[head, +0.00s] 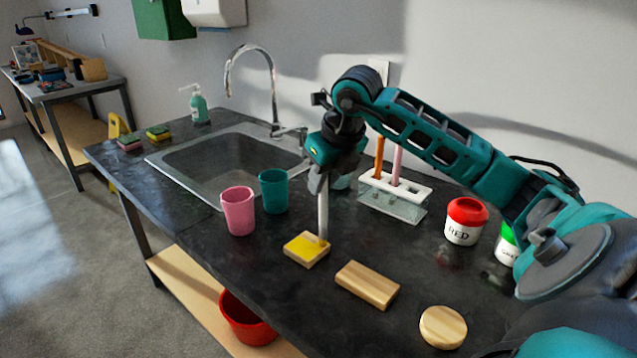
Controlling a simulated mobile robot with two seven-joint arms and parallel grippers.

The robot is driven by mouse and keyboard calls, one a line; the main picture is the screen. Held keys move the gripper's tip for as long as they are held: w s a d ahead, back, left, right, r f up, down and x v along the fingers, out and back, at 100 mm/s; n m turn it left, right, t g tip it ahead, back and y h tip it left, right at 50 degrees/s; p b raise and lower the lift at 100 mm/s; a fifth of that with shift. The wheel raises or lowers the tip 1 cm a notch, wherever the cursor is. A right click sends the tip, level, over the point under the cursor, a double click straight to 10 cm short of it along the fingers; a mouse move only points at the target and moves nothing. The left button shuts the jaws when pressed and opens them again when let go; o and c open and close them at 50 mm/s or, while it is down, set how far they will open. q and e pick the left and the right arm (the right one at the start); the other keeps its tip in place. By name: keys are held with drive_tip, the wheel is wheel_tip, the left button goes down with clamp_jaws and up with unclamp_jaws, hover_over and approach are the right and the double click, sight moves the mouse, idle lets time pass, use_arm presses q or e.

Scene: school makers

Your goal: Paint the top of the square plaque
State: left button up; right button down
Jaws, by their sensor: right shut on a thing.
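The square plaque (304,251) lies on the dark counter near its front edge. Its top shows yellow paint over much of the surface, with bare wood along the edges. My right gripper (322,178) is above the plaque, shut on a paintbrush (323,215) with a pale handle. The brush points down, and its lower end is at the plaque's right part. Whether the bristles press on the wood is too small to tell. My left gripper is not in view.
A rectangular wood block (367,285) and a round wood disc (443,327) lie to the right. Pink (238,211) and teal (273,191) cups stand left, before the sink (225,150). A brush rack (394,196), red-lidded jar (465,222) and green-lidded jar (507,246) stand behind.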

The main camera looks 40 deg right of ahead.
drive_tip(key=shift+w+r+p, duration=0.15)
drive_tip(key=shift+w+p, duration=0.05)
drive_tip(key=shift+p, duration=0.1)
use_arm(q)
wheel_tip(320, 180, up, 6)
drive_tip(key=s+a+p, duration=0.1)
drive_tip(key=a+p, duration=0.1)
drive_tip(key=p, duration=0.7)
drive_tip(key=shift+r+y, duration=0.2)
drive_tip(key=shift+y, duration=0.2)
use_arm(e)
drive_tip(key=w+r, duration=0.4)
drive_tip(key=r, duration=0.2)
drive_tip(key=shift+w+a+r, duration=0.2)
drive_tip(key=shift+w+r, duration=0.05)
drive_tip(key=shift+w, duration=0.05)
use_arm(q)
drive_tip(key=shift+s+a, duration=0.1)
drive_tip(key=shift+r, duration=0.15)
use_arm(e)
drive_tip(key=shift+r, duration=0.1)
